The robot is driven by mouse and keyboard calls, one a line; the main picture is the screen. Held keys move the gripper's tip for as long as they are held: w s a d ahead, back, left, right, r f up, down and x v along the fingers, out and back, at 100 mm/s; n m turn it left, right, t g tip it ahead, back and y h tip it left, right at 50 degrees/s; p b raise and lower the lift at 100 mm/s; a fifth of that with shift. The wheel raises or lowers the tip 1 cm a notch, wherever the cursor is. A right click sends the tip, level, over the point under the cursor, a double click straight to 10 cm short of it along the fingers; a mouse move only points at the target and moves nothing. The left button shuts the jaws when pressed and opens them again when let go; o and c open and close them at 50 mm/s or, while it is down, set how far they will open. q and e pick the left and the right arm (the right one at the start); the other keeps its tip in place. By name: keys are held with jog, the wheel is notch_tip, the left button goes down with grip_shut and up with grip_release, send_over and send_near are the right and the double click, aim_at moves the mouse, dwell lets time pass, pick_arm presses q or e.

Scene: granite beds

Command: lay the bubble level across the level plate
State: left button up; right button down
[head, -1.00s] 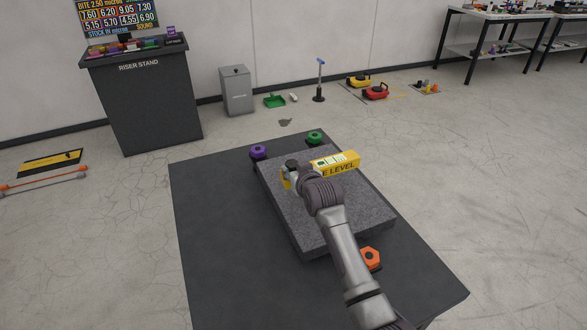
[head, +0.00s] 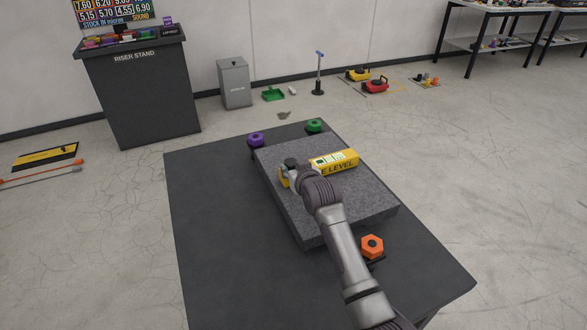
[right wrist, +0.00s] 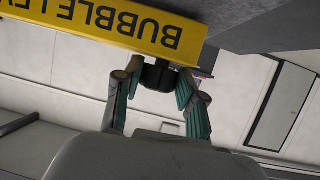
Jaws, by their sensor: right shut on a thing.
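The yellow bubble level (head: 335,163) is over the grey granite level plate (head: 350,205), towards its far half, lying roughly crosswise. I cannot tell whether it touches the plate. My right gripper (head: 291,170) is at the level and hides part of its left half. In the right wrist view the gripper (right wrist: 160,88) has its fingers closed around a dark piece at the level's yellow lettered side (right wrist: 110,25). My left gripper is not in view.
The plate lies on a dark table (head: 215,240). A purple riser (head: 256,140) and a green riser (head: 314,125) are at its far side, an orange one (head: 372,246) at its near right. A riser stand (head: 140,95) and grey bin (head: 234,82) are beyond.

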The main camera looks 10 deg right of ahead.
jog(key=shift+f, duration=0.1)
jog(key=c, duration=0.6)
grip_release()
jog(key=shift+f, duration=0.2)
jog(key=shift+v, duration=3.85)
jog(key=v, duration=1.2)
